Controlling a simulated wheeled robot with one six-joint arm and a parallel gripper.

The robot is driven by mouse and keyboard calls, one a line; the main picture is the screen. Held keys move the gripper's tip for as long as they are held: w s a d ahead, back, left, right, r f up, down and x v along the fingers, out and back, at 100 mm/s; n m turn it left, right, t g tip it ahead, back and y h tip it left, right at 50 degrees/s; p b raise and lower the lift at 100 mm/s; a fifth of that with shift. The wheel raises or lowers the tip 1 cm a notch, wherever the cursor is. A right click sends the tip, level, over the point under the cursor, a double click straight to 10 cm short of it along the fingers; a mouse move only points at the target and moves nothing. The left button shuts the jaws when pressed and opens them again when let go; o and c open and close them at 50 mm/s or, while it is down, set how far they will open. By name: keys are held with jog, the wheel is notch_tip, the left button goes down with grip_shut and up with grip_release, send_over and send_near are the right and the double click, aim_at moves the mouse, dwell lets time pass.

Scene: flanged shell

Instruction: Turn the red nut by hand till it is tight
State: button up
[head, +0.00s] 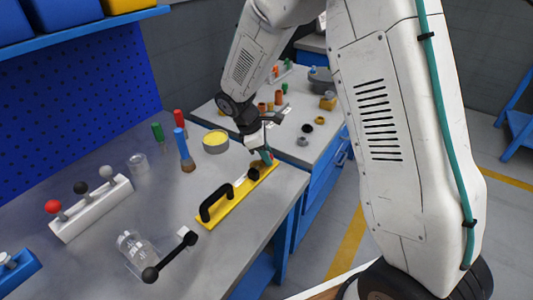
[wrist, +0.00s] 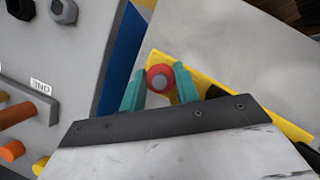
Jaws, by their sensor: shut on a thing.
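The red nut (wrist: 152,72) shows in the wrist view as a red ring around a grey round stud end. It sits over the yellow plate (wrist: 205,82). My gripper (wrist: 159,84) has its two teal fingers on either side of the nut, shut on it. In the head view my gripper (head: 265,155) reaches down to the far end of the yellow plate (head: 232,207), where the fingers mostly hide the nut. How far down the nut sits cannot be told.
A black handle (head: 214,202) and a black knob (head: 253,174) stand on the plate near my gripper. A blue-topped tool (head: 182,145) and a yellow-filled round tin (head: 215,141) stand to the left. A lever with a black ball (head: 151,274) is at the front.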

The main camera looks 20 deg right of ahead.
jog(key=o, duration=1)
jog(key=shift+v, duration=3.9)
jog(key=shift+w, duration=0.1)
